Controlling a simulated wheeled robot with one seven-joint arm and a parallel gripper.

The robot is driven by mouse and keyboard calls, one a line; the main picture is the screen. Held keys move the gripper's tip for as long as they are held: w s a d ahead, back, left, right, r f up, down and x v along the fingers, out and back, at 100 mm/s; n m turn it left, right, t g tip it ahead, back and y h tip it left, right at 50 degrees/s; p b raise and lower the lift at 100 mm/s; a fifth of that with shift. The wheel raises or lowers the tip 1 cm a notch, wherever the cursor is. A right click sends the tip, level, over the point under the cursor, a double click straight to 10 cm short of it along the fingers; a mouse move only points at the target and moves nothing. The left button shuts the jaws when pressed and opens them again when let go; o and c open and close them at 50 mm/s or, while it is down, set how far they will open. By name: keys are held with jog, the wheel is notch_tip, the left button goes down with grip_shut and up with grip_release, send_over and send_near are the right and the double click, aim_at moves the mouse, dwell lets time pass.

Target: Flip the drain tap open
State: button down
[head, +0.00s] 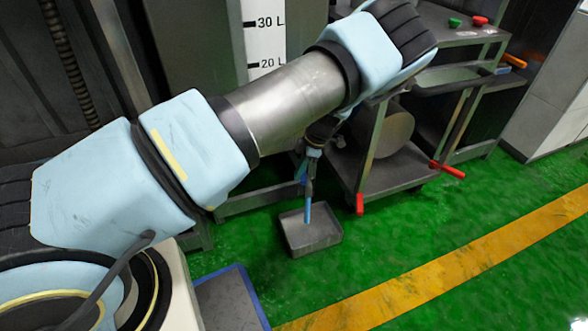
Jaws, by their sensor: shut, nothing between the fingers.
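My arm reaches across the head view from the lower left to the upper right, then bends down. My gripper (308,213) hangs at its lower end, small in the picture, shut and empty, pointing down over a grey drip tray (329,240) on the floor. A darker blue piece shows beside the wrist, just above the fingers. I cannot tell whether it is the tap's lever or part of my gripper. The drain tap cannot be made out clearly, and my arm covers much of the area behind it. I cannot tell whether my gripper touches anything.
A level scale (265,38) marked 20 L and 30 L stands behind my arm. Right of my gripper is a dark metal frame holding a cylinder (386,137), with red-ended bars (447,171) sticking out low. Green floor (400,245) is open in front, crossed by a yellow stripe (440,276).

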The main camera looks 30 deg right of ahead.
jog(key=shift+s+d+n+g, duration=0.3)
jog(key=shift+d+n, duration=0.2)
jog(key=shift+n, duration=0.5)
jog(key=shift+s+d, duration=0.15)
jog(key=shift+d, duration=0.2)
